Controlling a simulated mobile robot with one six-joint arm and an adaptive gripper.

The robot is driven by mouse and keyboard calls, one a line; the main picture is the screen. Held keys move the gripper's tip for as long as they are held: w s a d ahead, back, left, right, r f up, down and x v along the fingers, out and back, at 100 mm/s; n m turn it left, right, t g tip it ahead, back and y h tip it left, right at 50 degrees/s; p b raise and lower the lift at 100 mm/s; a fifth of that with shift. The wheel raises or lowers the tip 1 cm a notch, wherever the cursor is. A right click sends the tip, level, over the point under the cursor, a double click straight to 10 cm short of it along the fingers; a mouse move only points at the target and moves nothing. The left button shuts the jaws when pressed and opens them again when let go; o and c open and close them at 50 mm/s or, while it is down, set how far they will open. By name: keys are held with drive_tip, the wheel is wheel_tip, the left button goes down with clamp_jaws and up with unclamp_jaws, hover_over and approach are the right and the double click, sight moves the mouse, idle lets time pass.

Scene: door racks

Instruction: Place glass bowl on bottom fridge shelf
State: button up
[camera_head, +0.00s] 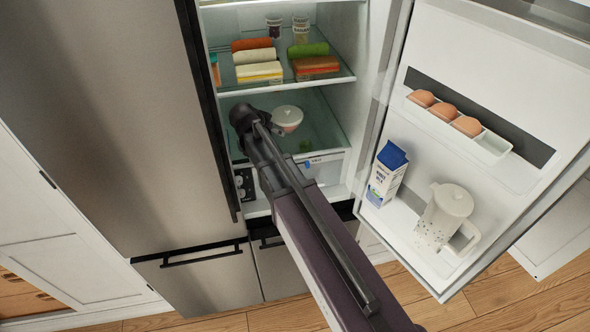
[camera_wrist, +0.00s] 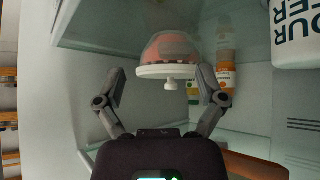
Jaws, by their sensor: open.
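The glass bowl (camera_head: 287,118) has a white lid with a knob and pinkish contents. In the head view it stands on the lower glass shelf (camera_head: 322,122) of the open fridge, beside the end of my arm. In the wrist view, which is upside down, the bowl (camera_wrist: 172,48) shows with its lid and knob toward my gripper (camera_wrist: 160,80). My gripper is open, its two fingers spread to either side of the lid with gaps on both sides. Nothing is held between them.
The upper shelf (camera_head: 345,76) holds folded-looking food items (camera_head: 258,62) and jars (camera_head: 300,29). The open door (camera_head: 450,60) on the right carries eggs (camera_head: 444,111), a milk carton (camera_head: 386,174) and a white pitcher (camera_head: 442,217). A drawer (camera_head: 325,167) lies below the lower shelf.

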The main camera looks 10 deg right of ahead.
drive_tip(key=s+d+f+n+g+y, duration=0.1)
drive_tip(key=s+n+g+y, duration=0.1)
drive_tip(key=s, duration=0.6)
drive_tip(key=s+d+f+n+g+y, duration=0.2)
drive_tip(key=s+n, duration=0.1)
drive_tip(key=s, duration=0.4)
drive_tip(key=s+d+f+n+g+y, duration=0.1)
drive_tip(key=s+d+f+n+y, duration=0.1)
drive_tip(key=s, duration=0.6)
drive_tip(key=shift+s+n+g, duration=0.3)
drive_tip(key=shift+n+g, duration=0.1)
drive_tip(key=shift+n, duration=0.4)
drive_tip(key=shift+d, duration=0.1)
